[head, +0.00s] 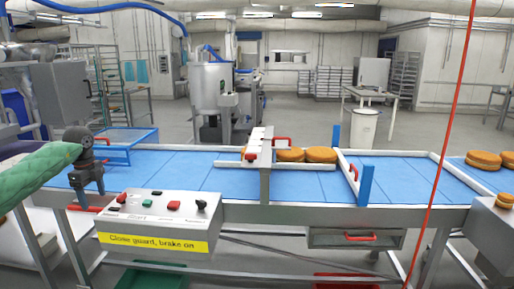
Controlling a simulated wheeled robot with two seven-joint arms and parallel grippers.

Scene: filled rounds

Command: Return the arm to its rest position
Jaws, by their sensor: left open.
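My left gripper (87,186) hangs at the left, over the near edge of the blue conveyor (190,165), with its fingers pointing down. It is open and I see nothing held in it. It is just left of a control box (150,222) with a yellow label reading "Close guard, brake on". Orange-brown rounds (320,155) lie on the conveyor behind a white rail, right of a white guard with red handles (260,146). My right gripper is not in view.
A red cable (448,130) hangs at the right. More rounds (484,159) lie at the far right. Blue posts (366,185) rise from the belt. A drawer with a red handle (358,238) is under the front edge. A blue wire tray (127,141) is behind my gripper.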

